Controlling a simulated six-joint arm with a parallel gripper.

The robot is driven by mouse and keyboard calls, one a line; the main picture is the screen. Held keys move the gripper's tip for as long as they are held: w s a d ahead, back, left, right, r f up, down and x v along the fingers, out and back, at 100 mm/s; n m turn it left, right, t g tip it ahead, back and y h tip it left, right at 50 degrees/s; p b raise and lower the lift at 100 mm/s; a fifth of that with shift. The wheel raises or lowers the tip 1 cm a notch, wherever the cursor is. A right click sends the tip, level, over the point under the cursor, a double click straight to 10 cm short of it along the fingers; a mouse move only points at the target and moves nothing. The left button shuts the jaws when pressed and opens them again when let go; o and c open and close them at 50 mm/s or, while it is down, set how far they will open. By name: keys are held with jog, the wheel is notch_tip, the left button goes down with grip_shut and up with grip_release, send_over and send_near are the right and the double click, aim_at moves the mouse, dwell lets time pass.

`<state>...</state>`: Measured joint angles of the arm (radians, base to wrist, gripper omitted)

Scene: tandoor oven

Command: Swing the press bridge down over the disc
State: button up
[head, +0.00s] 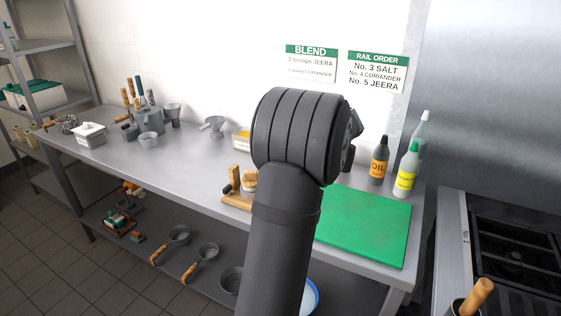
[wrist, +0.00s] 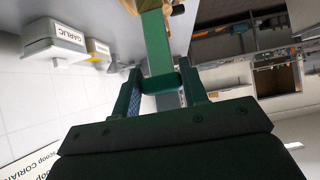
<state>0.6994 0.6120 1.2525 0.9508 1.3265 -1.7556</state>
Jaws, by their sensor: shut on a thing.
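In the head view a small wooden stand (head: 238,201) with a post and a pale round piece (head: 250,180) sits on the steel counter, partly behind my arm. I cannot make out the disc for certain. My gripper (wrist: 160,88) is hidden behind my arm in the head view. In the wrist view its two fingers are shut on a green bar, which looks like the press bridge (wrist: 157,45). The bar runs away from the fingers towards a wooden piece (wrist: 176,9) at the top edge. The bridge's angle over the disc cannot be told.
A green board (head: 365,225) lies right of my arm, with an oil bottle (head: 379,162) and a yellow-labelled bottle (head: 406,170) behind it. Left on the counter stand a white tub (head: 90,136) and several metal cups. A box marked GARLIC (wrist: 57,42) shows in the wrist view.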

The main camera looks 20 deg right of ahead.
jog(key=shift+w+a+r, duration=0.2)
jog(key=shift+w+a, duration=0.15)
jog(key=shift+a, duration=0.05)
jog(key=shift+w+a+r, duration=0.3)
jog(key=shift+w+a, duration=0.35)
jog(key=shift+w+a+r, duration=0.15)
jog(key=shift+w+a, duration=0.5)
jog(key=shift+w+a, duration=0.65)
